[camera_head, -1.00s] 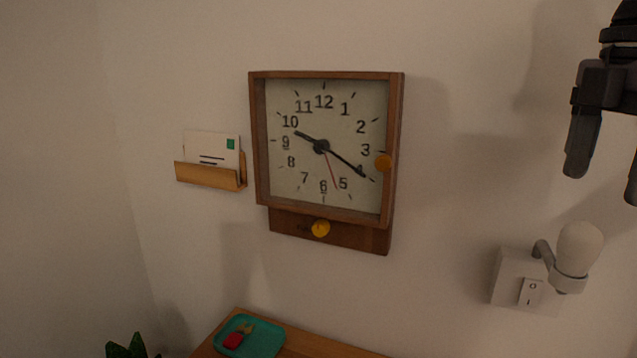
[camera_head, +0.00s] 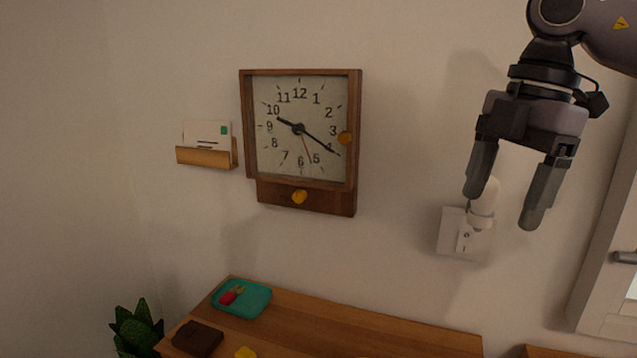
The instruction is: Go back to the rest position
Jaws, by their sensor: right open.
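My right gripper (camera_head: 503,208) hangs at the upper right of the head view, fingers pointing down. Its two fingers are apart with nothing between them. It is in front of the wall lamp (camera_head: 483,207) and hides part of it. My left gripper is not in view.
A square wooden clock (camera_head: 300,130) hangs on the wall, with a letter holder (camera_head: 207,157) to its left. Below is a wooden surface (camera_head: 370,330) with a teal tray (camera_head: 262,301) and a dark brown block (camera_head: 197,338). A plant (camera_head: 135,328) stands at lower left. A white-framed window or door (camera_head: 605,255) is at the right edge.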

